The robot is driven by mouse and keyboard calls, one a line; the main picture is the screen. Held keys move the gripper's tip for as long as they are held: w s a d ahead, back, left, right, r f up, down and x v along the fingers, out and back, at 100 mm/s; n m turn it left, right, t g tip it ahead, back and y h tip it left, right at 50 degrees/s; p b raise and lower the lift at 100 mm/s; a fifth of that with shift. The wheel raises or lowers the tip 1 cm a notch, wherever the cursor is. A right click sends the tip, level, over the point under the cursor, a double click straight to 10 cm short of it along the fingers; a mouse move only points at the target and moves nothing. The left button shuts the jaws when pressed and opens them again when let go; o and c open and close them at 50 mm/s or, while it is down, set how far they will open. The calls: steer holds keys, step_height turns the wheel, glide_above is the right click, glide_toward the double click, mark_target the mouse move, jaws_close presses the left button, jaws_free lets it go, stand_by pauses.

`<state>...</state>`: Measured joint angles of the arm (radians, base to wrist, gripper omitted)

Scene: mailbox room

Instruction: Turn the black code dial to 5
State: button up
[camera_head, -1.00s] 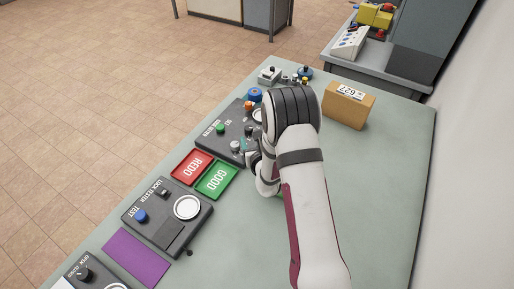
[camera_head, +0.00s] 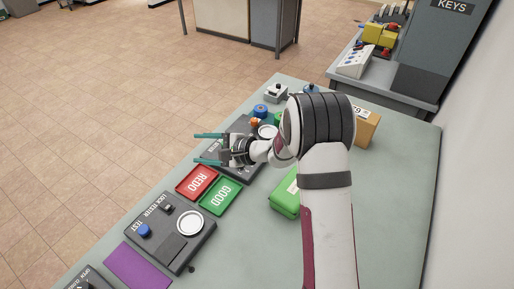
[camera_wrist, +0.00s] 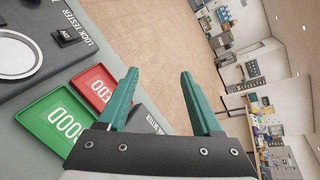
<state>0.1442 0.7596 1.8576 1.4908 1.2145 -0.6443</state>
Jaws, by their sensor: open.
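My gripper (camera_head: 195,148) is open, with two teal fingers apart and nothing between them. In the head view it points left over the black panel (camera_head: 240,124) in the middle of the table. In the wrist view the fingers (camera_wrist: 159,74) point out past the table edge toward the floor. My wrist and fingers hide much of that panel. I cannot make out a black code dial on it.
The red REDO tray (camera_head: 197,182) and green GOOD tray (camera_head: 219,196) lie beside the panel. The lock tester (camera_head: 170,232) and purple mat (camera_head: 137,266) are nearer. A green box (camera_head: 285,198) stands beside my arm. A brown box (camera_head: 368,130) stands at the right.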

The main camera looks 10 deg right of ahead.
steer(key=w+d+r+n+g+h, duration=0.1)
steer(key=w+d+n+g+h, duration=0.1)
steer(key=d+n+h, duration=0.55)
steer(key=w+d+r+n+g+h, duration=0.1)
steer(key=w+d+n+g+h, duration=0.15)
steer(key=d+n, duration=0.9)
steer(key=shift+n+t, duration=0.3)
steer(key=shift+t, duration=0.05)
steer(key=x, duration=1.4)
steer(key=shift+w+a+f, duration=0.1)
steer(key=shift+w+a, duration=0.05)
steer(key=shift+a, duration=0.15)
steer(key=shift+w+f, duration=0.25)
steer(key=shift+f, duration=0.25)
jaws_close()
